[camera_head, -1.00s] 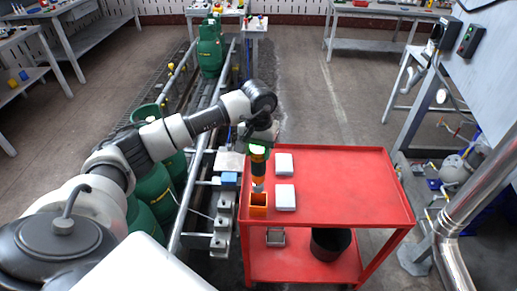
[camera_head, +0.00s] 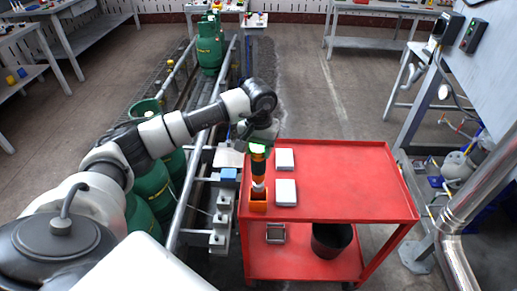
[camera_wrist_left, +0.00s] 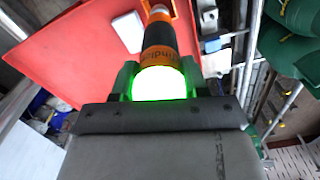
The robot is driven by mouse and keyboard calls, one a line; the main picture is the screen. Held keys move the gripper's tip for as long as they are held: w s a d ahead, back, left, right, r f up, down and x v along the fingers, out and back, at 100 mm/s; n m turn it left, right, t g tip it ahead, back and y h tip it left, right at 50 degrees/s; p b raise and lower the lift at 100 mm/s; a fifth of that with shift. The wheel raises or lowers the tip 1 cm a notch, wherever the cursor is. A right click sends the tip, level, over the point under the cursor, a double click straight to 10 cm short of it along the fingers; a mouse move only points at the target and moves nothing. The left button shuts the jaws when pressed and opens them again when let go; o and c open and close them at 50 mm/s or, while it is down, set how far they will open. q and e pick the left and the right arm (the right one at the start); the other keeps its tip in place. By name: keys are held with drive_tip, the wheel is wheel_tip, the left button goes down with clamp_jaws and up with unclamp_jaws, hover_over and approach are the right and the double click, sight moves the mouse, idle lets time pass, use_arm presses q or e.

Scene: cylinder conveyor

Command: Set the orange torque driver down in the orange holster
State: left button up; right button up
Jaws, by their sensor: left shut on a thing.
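The orange and black torque driver (camera_head: 258,166) hangs upright below my left gripper (camera_head: 258,147), which is shut on its top end. In the left wrist view the driver (camera_wrist_left: 158,45) lies between the two fingers of my left gripper (camera_wrist_left: 160,82), with a green glow at the gripped end. The orange holster (camera_head: 258,207) stands at the left edge of the red cart's top. The driver's lower tip is at the holster's mouth; I cannot tell how far inside it is. My right gripper is not in view.
The red cart (camera_head: 345,180) has two white boxes (camera_head: 285,160) (camera_head: 286,192) just right of the driver and holster. A black bin (camera_head: 331,240) is on its lower shelf. Green gas cylinders (camera_head: 209,50) stand along the conveyor at left. The cart top's right side is clear.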

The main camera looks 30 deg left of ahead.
sight(258, 162)
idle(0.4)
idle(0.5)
use_arm(q)
drive_tip(key=shift+b, duration=0.3)
drive_tip(key=shift+f+b, duration=1.7)
drive_tip(key=shift+f, duration=0.3)
drive_tip(key=shift+f+b, duration=0.6)
drive_tip(key=shift+f, duration=0.05)
drive_tip(key=shift+f, duration=0.1)
